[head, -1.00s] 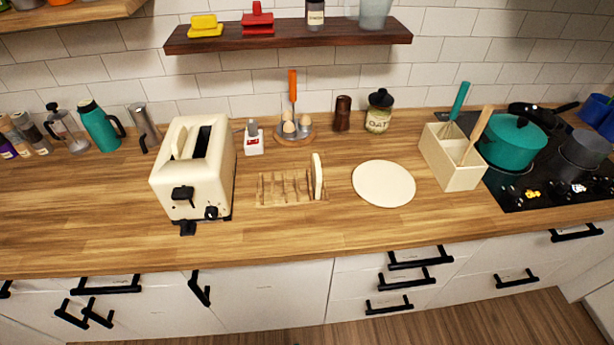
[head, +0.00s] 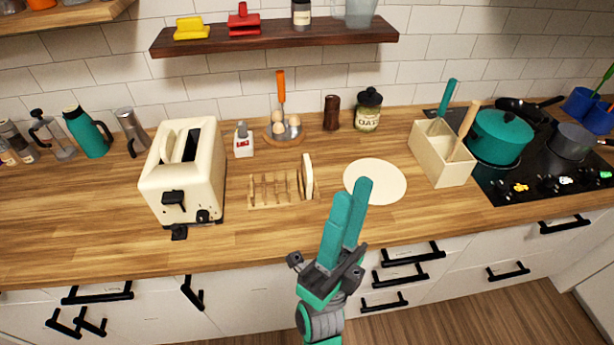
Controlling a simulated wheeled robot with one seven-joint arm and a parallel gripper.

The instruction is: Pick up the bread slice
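A pale bread slice (head: 308,176) stands upright at the right end of a wooden rack (head: 270,203) on the counter. A second pale slice (head: 168,141) appears to stick up from the left slot of the cream toaster (head: 172,185). My gripper (head: 353,188) has two teal fingers pointing up and away. It is in front of the round plate, to the right of the rack, and appears open and empty. Its fingertips are apart from the slice in the rack and overlap the near edge of the plate in the picture.
The round cream plate (head: 375,172) lies right of the rack. A utensil box (head: 452,170) and a teal pot (head: 500,137) stand further right. An egg holder (head: 283,141), a pepper mill (head: 332,113) and an oats jar (head: 368,118) stand behind. The counter's front strip is clear.

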